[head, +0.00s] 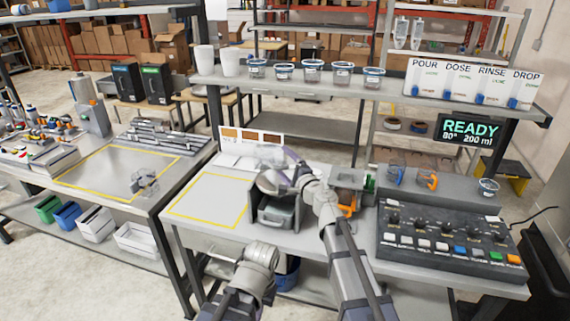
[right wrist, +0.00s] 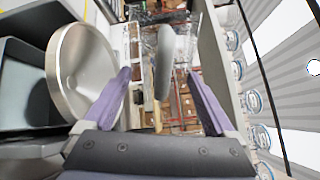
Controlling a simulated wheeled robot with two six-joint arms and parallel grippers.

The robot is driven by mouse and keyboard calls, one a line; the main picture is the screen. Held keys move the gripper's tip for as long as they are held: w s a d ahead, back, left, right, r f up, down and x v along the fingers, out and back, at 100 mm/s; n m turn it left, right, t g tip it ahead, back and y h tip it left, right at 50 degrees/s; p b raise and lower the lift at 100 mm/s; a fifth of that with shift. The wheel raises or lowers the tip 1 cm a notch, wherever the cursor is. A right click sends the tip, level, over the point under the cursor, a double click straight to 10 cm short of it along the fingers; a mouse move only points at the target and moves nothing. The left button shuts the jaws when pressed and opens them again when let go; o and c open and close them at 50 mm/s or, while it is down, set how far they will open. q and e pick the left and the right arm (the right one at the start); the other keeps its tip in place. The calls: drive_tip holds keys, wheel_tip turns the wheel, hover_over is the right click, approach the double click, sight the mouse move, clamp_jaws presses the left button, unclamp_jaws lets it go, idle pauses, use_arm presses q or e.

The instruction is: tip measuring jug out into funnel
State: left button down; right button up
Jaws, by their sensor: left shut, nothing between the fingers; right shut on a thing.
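The clear measuring jug (head: 270,153) is up in the air above the grey machine at the table's middle. My right gripper (head: 291,158) is shut on its pale handle (right wrist: 165,62), which shows between the purple fingers in the right wrist view. The jug's contents cannot be made out. A round metal dish, seemingly the funnel (head: 269,183), sits on the machine just below and left of the gripper; it also shows in the right wrist view (right wrist: 88,75). My left gripper (head: 258,262) is low at the table's front edge, empty and apart from everything; its fingertips are hard to see.
A yellow-framed mat (head: 205,200) lies left of the machine (head: 281,214). A control panel (head: 445,235) stands to the right, with a small cup (head: 488,187) behind it. A shelf (head: 300,87) with several cups runs across the back. A READY display (head: 469,132) hangs at the right.

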sight(270, 159)
drive_tip(key=n, duration=0.2)
drive_tip(key=a+n, duration=0.1)
drive_tip(key=n, duration=0.1)
drive_tip(key=shift+s+a+r, duration=0.1)
drive_tip(key=shift+s+a, duration=0.05)
drive_tip(key=shift+s, duration=0.25)
drive_tip(key=n, duration=0.1)
drive_tip(key=a+n, duration=0.1)
drive_tip(key=s+a+r+n+p, duration=0.1)
drive_tip(key=n, duration=0.2)
drive_tip(key=n+p, duration=0.1)
drive_tip(key=a+r+n, duration=0.1)
drive_tip(key=shift+s+r, duration=0.1)
drive_tip(key=shift+s, duration=0.15)
drive_tip(key=n, duration=0.1)
drive_tip(key=r+n+p, duration=0.1)
drive_tip(key=a+r+n+p, duration=0.1)
drive_tip(key=n, duration=0.1)
drive_tip(key=shift+s+a, duration=0.1)
drive_tip(key=shift+s, duration=0.25)
drive_tip(key=shift+a+f+n, duration=0.1)
drive_tip(key=shift+n, duration=0.6)
drive_tip(key=n, duration=0.4)
drive_tip(key=shift+s+a+r+n+p, duration=0.2)
drive_tip(key=shift+a+r+n+p, duration=0.1)
drive_tip(key=shift+p, duration=0.05)
